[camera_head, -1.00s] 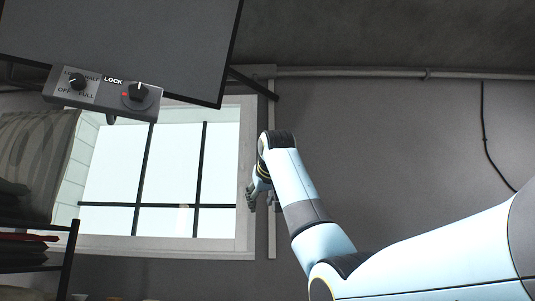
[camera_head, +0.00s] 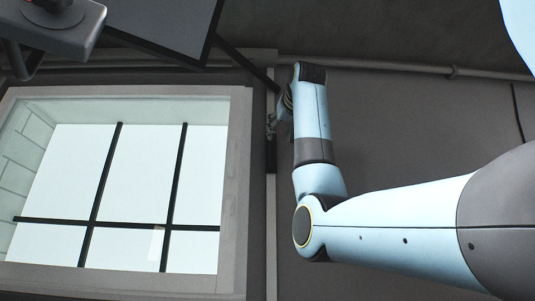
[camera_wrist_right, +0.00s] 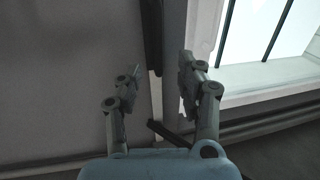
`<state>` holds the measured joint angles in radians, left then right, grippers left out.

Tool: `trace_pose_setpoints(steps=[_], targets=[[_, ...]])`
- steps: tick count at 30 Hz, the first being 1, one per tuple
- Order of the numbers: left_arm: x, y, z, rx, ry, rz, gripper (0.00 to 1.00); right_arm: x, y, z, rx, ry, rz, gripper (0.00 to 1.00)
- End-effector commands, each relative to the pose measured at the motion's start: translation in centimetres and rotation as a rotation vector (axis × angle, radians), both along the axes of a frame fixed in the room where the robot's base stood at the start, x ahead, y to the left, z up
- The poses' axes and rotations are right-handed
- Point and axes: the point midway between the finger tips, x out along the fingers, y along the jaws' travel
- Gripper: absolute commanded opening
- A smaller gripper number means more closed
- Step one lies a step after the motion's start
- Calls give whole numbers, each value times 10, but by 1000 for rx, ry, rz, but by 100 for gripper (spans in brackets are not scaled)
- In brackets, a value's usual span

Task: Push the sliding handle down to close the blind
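A narrow vertical rail (camera_head: 271,225) runs beside the right edge of the window. A dark section on it (camera_head: 271,155), which looks like the sliding handle, shows just below my right gripper (camera_head: 273,122). In the right wrist view the dark piece (camera_wrist_right: 152,40) lies on the pale rail (camera_wrist_right: 156,100). There my right gripper (camera_wrist_right: 160,66) has its two fingers apart, one on each side of the rail and dark piece. I cannot tell whether either finger touches it. The blind itself is not clearly visible, and the window panes are uncovered. My left gripper is not in view.
The framed window (camera_head: 140,175) with black bars fills the left. A grey control box (camera_head: 55,25) and a dark panel (camera_head: 165,25) hang at the upper left. A diagonal black bar (camera_head: 245,62) and a pipe (camera_head: 370,66) run above my gripper. The right wall (camera_head: 410,130) is plain.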

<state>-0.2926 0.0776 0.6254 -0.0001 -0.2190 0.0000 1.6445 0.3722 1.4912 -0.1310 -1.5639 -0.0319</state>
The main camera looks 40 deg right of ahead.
Motion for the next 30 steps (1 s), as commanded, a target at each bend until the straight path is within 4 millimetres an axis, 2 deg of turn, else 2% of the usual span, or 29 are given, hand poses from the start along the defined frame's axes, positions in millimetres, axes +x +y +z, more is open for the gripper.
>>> trace_pose_setpoints(steps=[3,7,14,21,30], targets=[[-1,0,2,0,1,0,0,-3,-1,6,1,-9,-2,38],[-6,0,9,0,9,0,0,7,-8,9,1,-9,-3,38],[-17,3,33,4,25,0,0,47,-30,10,2,-7,-3,38],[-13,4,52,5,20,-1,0,81,-47,9,1,-9,-1,38],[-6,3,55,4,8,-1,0,90,-53,6,1,-11,-1,38]])
